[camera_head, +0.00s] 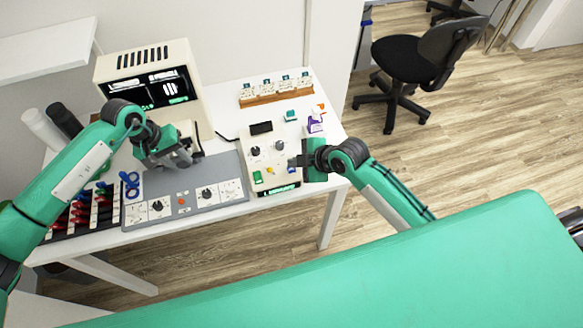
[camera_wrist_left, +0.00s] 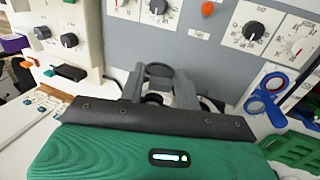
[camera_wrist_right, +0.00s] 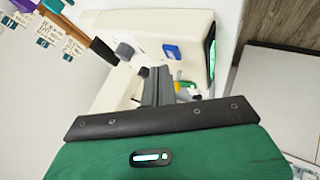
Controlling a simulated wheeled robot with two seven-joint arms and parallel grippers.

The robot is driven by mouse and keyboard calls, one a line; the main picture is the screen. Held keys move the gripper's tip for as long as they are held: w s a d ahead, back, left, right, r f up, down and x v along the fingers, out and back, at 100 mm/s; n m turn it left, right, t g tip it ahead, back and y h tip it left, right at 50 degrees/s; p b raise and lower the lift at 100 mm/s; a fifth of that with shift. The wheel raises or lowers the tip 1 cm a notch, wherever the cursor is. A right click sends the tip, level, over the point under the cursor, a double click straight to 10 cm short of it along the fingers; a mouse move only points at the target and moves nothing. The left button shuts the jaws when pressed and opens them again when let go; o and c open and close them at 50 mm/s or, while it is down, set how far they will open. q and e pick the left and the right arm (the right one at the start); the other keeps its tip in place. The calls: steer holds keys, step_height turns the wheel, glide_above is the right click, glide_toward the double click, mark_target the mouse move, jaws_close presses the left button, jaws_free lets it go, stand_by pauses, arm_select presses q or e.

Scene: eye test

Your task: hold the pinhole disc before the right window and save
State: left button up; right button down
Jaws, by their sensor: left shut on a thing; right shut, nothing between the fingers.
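The cream viewer (camera_head: 150,62) stands at the back left of the table. Its dark front has a left window with small lit marks and a right window (camera_head: 170,88) with a white striped round figure. My left gripper (camera_head: 182,158) is in front of and below the viewer, above the grey panel. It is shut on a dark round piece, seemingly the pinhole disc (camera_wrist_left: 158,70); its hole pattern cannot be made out. The disc is apart from the right window. My right gripper (camera_head: 294,161) is shut and empty over the right side of the cream control box (camera_head: 262,147). A blue button (camera_wrist_right: 171,51) shows near its fingers.
The grey panel (camera_head: 190,172) has several knobs. Blue rings (camera_head: 130,185) and a rack of red and black pieces (camera_head: 80,218) are at left. A wooden rack (camera_head: 275,97) with labelled cards and a purple item (camera_head: 316,122) stand behind the box.

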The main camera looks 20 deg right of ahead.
mark_target(296, 171)
steer(key=shift+f, duration=0.15)
steer(key=shift+f, duration=0.25)
steer(key=shift+f, duration=0.4)
stand_by(1.0)
steer(key=shift+r, duration=0.8)
steer(key=shift+r, duration=2.5)
